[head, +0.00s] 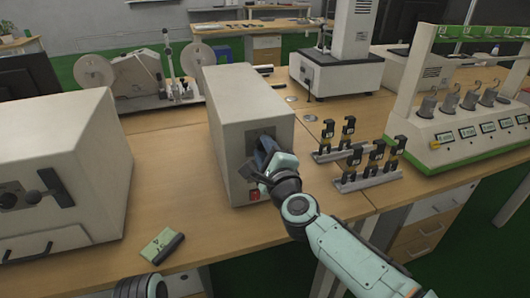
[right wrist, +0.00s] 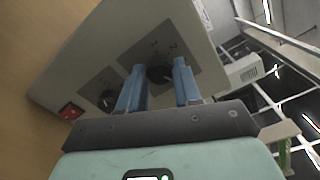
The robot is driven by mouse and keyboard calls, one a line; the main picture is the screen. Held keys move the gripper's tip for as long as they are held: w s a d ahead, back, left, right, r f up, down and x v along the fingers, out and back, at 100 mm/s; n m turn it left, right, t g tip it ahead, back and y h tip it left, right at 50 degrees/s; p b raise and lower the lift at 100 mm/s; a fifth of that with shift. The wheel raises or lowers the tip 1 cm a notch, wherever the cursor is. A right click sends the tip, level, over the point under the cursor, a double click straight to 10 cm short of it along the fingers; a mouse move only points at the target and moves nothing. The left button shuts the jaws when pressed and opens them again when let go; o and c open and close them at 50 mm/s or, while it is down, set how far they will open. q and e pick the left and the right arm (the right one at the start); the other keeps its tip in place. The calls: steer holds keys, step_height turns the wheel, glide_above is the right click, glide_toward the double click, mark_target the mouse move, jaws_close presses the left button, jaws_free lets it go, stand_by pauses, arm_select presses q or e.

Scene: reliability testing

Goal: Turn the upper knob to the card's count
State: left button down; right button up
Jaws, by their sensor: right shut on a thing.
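A pale box (head: 240,110) stands on the wooden table in the head view; its front panel carries knobs and a red switch (head: 254,195). My right gripper (head: 266,150) is at the upper part of that panel and hides the knob there. In the right wrist view its two blue fingers (right wrist: 158,85) are shut on the dark upper knob (right wrist: 160,73). The lower knob (right wrist: 107,97) sits free between it and the red switch (right wrist: 70,111). A green card (head: 158,242) in a dark holder lies in front of the box; its marks are too small to count.
A larger pale cabinet (head: 60,160) with dark handles stands at the left. Racks of black-topped pieces (head: 368,170) stand right of the box, near a green and white test stand (head: 470,125). Bare table lies around the card.

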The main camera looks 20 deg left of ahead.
arm_select(q)
steer(key=shift+s+f, duration=0.3)
steer(key=shift+s, duration=0.15)
arm_select(e)
steer(key=shift+m, duration=0.8)
arm_select(q)
steer(key=shift+s, duration=0.1)
arm_select(e)
steer(key=o, duration=1)
steer(key=shift+o, duration=0.2)
arm_select(q)
steer(key=shift+f, duration=0.1)
arm_select(e)
steer(key=shift+s+d, duration=0.1)
steer(key=shift+d, duration=0.05)
